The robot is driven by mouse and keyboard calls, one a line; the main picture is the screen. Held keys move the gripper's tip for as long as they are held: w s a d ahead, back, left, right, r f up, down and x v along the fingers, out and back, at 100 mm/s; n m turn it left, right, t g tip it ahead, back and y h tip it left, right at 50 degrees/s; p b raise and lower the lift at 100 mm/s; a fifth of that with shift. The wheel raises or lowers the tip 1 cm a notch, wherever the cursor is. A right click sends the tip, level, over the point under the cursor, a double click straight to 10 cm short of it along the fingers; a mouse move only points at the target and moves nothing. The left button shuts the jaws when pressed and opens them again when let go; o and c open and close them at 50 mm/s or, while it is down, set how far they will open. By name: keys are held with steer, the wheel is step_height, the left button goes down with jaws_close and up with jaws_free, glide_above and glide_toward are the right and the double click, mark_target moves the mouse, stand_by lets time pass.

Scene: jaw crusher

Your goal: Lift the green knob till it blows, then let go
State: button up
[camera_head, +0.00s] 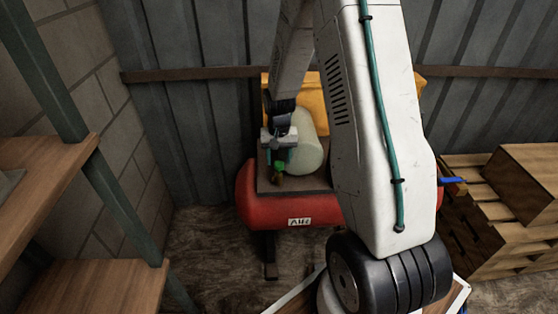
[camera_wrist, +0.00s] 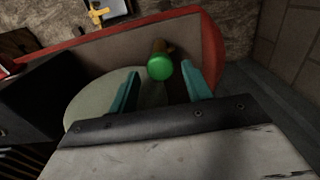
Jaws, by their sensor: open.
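The green knob (camera_wrist: 160,68) sits on a brass-coloured stem on the deck of the red air tank. In the wrist view it shows between and just beyond the two teal fingertips of my gripper (camera_wrist: 157,82). The fingers are apart and nothing is held. In the head view the knob (camera_head: 279,167) is small, right below my gripper (camera_head: 279,157). Whether a finger touches it I cannot tell. The red tank (camera_head: 262,209) bears an "AIR" label and stands on the floor.
A pale rounded cylinder (camera_head: 308,158) stands on the tank deck close beside my gripper. A yellow housing (camera_head: 312,95) is behind it. Wooden shelves (camera_head: 95,285) are at the left, and pallets with a box (camera_head: 525,175) at the right. My arm hides part of the tank.

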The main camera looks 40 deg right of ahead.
steer(key=shift+f, duration=0.7)
jaws_close()
steer(key=shift+r, duration=0.65)
jaws_free()
